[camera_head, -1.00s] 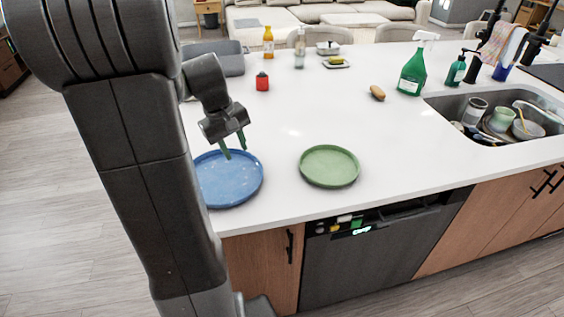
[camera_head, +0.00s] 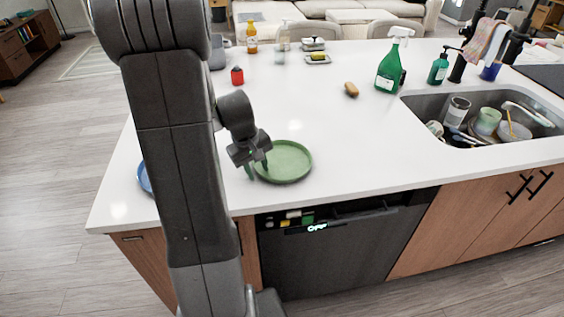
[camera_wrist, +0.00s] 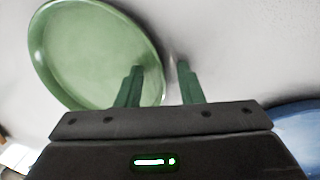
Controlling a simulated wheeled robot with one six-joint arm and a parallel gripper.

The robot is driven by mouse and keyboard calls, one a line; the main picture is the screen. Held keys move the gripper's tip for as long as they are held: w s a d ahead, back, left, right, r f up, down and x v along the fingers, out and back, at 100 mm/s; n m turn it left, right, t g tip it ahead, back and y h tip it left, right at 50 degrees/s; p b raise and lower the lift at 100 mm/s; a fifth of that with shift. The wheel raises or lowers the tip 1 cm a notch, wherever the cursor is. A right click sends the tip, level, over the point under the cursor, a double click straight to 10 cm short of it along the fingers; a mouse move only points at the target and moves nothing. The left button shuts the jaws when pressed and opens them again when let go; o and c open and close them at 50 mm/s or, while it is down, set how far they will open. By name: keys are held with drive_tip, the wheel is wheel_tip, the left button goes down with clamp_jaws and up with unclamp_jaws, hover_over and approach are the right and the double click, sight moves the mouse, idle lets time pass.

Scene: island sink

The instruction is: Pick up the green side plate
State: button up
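The green side plate (camera_head: 289,162) lies flat on the white island counter, near its front edge above the dishwasher. In the wrist view the plate (camera_wrist: 85,50) fills the upper left. My gripper (camera_head: 258,172) is at the plate's left rim in the head view. Its two green fingers (camera_wrist: 158,70) are apart with nothing held between them. In the wrist view one finger overlaps the plate's rim and the other is over bare counter. I cannot tell how high the fingertips are above the counter.
A blue plate (camera_head: 145,178) is mostly hidden behind my arm; its edge shows in the wrist view (camera_wrist: 300,125). A sink (camera_head: 470,112) with dishes is at right.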

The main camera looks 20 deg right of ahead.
clamp_jaws()
